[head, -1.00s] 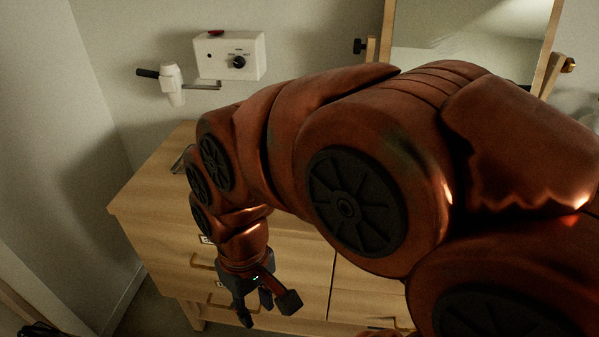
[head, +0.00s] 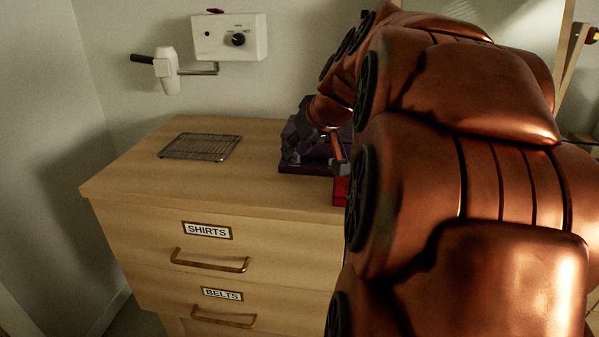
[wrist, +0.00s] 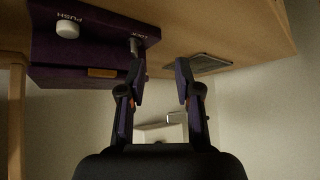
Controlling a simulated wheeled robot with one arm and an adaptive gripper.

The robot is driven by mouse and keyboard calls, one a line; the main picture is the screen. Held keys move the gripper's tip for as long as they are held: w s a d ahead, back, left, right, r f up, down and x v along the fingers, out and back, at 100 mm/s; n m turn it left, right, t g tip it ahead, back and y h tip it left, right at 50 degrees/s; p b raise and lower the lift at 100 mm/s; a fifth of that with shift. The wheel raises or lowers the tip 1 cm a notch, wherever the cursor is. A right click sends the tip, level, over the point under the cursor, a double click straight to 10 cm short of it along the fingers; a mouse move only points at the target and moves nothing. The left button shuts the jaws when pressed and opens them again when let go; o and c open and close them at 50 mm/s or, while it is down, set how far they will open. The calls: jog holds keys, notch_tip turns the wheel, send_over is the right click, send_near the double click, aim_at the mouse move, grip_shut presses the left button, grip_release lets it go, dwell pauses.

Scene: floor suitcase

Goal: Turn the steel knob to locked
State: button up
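A dark purple box (head: 303,158) stands on the dresser top, partly hidden behind my arm in the head view. In the wrist view the purple box (wrist: 85,35) shows a white button marked PUSH and a small steel knob (wrist: 134,46). A small label beside the knob is too blurred to read surely. My gripper (wrist: 162,78) is open and nothing shows between its fingers. The left finger in the wrist view overlaps the box close to the knob; I cannot tell if they touch. In the head view my gripper (head: 320,150) is at the box.
A wire rack (head: 201,146) lies on the wooden dresser (head: 130,180), left of the box. A red object (head: 341,191) shows beside my arm. A white wall unit (head: 230,37) and a hair dryer (head: 165,70) are on the wall behind. The dresser top's left front is clear.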

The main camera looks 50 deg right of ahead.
aim_at(298, 154)
jog(key=shift+t+h, duration=0.3)
jog(key=shift+h, duration=0.2)
jog(key=shift+w+d+f+b, duration=0.5)
jog(key=shift+w+d+f, duration=0.65)
jog(key=shift+d+f, duration=0.15)
jog(key=shift+w+d+f+b, duration=0.45)
jog(key=shift+w+d+f, duration=0.7)
jog(key=shift+d, duration=0.15)
jog(key=shift+s, duration=0.1)
jog(key=shift+c, duration=0.2)
grip_shut()
